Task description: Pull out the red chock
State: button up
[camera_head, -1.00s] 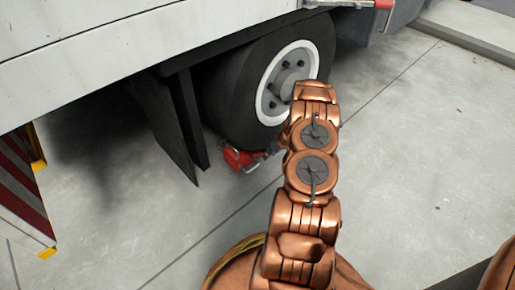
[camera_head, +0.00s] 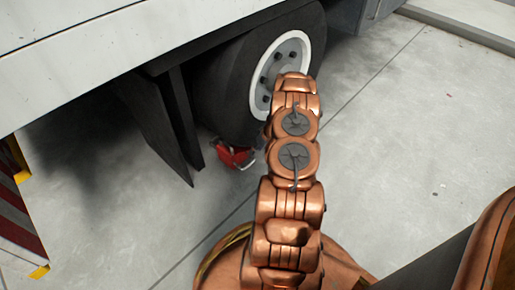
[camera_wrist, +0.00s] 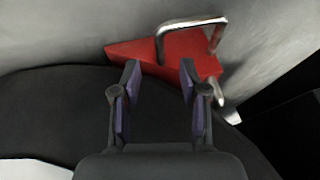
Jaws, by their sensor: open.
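The red chock (camera_head: 235,155) lies on the floor against the black truck tyre (camera_head: 215,95), left of my arm in the head view. In the wrist view the red chock (camera_wrist: 180,52) shows its metal loop handle (camera_wrist: 188,25) standing up from it. My gripper (camera_wrist: 158,75) is open in the wrist view, with its two fingers apart and nothing between them. Its fingertips point at the chock's near edge, and the handle lies beyond them. I cannot tell whether the fingertips touch the chock.
The white truck body (camera_head: 110,45) overhangs the wheel. A dark mud flap (camera_head: 150,125) hangs just left of the chock. A striped panel (camera_head: 15,215) stands at the left edge. The concrete floor (camera_head: 400,150) on the right is clear.

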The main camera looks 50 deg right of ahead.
jog(key=b+x, duration=0.2)
jog(key=x, duration=0.4)
jog(key=shift+w+a+f, duration=0.1)
grip_shut()
dwell(0.6)
